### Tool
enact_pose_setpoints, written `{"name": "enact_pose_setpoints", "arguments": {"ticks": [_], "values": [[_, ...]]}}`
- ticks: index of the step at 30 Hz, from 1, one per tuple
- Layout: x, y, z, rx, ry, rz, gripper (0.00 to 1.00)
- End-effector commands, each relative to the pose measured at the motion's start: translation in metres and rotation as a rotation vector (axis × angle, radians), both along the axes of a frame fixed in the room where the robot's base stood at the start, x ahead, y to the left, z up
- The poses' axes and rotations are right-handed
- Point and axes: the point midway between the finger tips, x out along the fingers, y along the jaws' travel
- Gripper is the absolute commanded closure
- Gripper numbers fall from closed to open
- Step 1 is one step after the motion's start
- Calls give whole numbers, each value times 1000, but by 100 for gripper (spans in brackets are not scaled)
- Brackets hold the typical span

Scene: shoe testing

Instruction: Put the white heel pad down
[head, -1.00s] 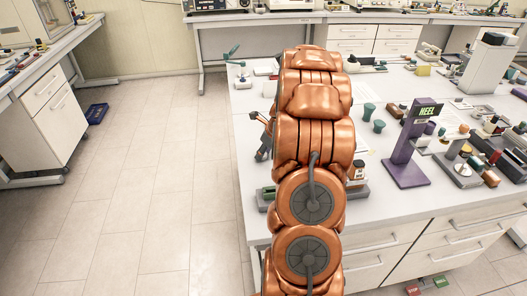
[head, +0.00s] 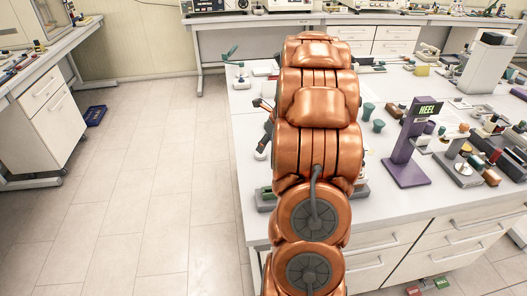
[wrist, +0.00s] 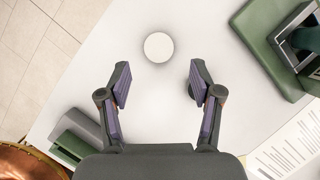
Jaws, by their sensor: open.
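The white heel pad (wrist: 158,47) is a small round disc. In the wrist view it lies flat on the pale bench top (wrist: 150,130), ahead of my fingertips and centred between them. My gripper (wrist: 159,83) is open, with its two purple-padded fingers wide apart and nothing between them. The pad is not touching either finger.
In the wrist view a green device (wrist: 265,45) stands at the upper right, a grey-green block (wrist: 78,135) at the lower left and a printed sheet (wrist: 290,145) at the lower right. In the head view a purple HEEL stand (head: 405,150) is right of my arm. Bench edge lies left.

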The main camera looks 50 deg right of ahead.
Motion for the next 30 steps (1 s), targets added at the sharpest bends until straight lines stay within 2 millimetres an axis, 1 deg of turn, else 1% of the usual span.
{"name": "enact_pose_setpoints", "arguments": {"ticks": [6, 10, 15, 19, 21, 23, 26, 29, 30], "values": [[-16, -2, 34, -2, 1, 0, 36], [-22, -3, 50, -1, 1, 0, 36], [-26, -2, 61, 2, 2, 2, 36], [-27, -2, 63, 3, 3, 2, 36], [-27, 2, 64, 0, 5, 18, 36], [-25, 12, 65, -9, 10, 60, 36], [-23, 46, 71, -44, 27, 210, 36], [-24, 96, 77, -97, 48, 448, 36], [-28, 118, 79, -119, 56, 556, 36]]}}
